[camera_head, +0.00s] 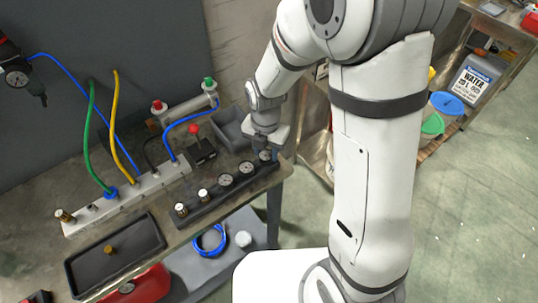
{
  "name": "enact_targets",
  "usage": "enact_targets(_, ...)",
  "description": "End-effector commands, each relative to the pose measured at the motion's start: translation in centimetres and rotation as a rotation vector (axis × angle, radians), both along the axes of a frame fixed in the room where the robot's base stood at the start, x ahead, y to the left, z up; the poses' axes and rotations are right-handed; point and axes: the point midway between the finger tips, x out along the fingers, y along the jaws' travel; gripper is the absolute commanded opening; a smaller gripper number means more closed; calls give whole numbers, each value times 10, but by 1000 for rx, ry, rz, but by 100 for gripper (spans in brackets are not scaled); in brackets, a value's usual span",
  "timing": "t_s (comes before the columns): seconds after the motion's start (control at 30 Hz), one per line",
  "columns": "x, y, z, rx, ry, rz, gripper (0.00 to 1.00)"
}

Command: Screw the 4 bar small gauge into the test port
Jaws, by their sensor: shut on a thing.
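A black rack (215,205) on the bench holds a row of small gauges and fittings. Several round dials show at its right half, such as one gauge (225,180) and another (245,168). My gripper (268,153) points down at the rack's right end and is shut on the gauge (264,156) there. The fingers partly hide that gauge, and its dial is too small to read, so I cannot tell which is the 4 bar one. The white manifold block (130,195) lies left of the rack, with ports along its top; I cannot tell which is the test port.
Green, yellow and blue hoses rise from the manifold. A small red-handled valve (198,145) and a grey bin (235,130) stand behind the rack. My arm covers the view's right middle.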

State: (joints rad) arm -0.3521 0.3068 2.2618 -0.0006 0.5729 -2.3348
Motion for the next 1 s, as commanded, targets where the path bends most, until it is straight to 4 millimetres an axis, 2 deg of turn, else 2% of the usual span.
enact_targets(0.53, 0, 0, 11, 0, -1, 0, 16)
enact_targets(1.0, 0, 0, 12, 0, 0, 0, 16)
